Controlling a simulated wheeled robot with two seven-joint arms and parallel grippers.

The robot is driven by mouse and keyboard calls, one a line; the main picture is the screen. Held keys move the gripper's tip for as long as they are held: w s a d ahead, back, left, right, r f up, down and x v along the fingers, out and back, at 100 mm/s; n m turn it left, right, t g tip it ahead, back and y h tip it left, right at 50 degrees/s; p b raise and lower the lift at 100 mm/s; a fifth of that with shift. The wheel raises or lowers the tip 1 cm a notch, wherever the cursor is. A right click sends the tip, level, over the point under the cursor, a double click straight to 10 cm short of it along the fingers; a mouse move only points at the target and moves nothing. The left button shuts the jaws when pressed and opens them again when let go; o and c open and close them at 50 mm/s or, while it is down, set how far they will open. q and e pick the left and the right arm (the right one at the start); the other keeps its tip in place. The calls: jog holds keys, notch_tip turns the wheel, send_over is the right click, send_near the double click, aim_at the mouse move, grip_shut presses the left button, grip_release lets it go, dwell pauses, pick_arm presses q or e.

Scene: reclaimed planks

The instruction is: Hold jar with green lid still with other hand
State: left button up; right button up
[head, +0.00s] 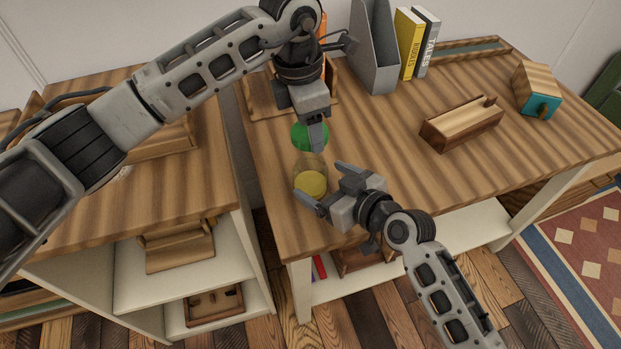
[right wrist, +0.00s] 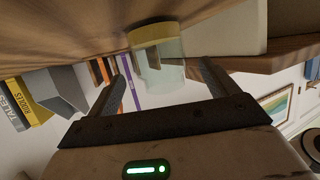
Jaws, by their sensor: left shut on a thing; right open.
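In the right wrist view the jar (right wrist: 168,66) appears upside down between the two open fingers, with a gap on each side; the lid is not clear there.
A wooden box (head: 462,125) and a small teal-faced wooden box (head: 537,90) sit to the right on the desk (head: 390,125). A grey file holder (head: 373,50) and upright books (head: 408,44) stand at the back. A gap separates this desk from the left cabinet.

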jog(key=shift+x, duration=1.6)
jog(key=c, duration=1.5)
pick_arm(q)
send_over(310, 156)
jog(key=s, duration=0.2)
jog(key=shift+s+f, duration=0.2)
jog(key=shift+f, duration=2.3)
jog(key=shift+f, duration=0.9)
jog(key=shift+f, duration=0.55)
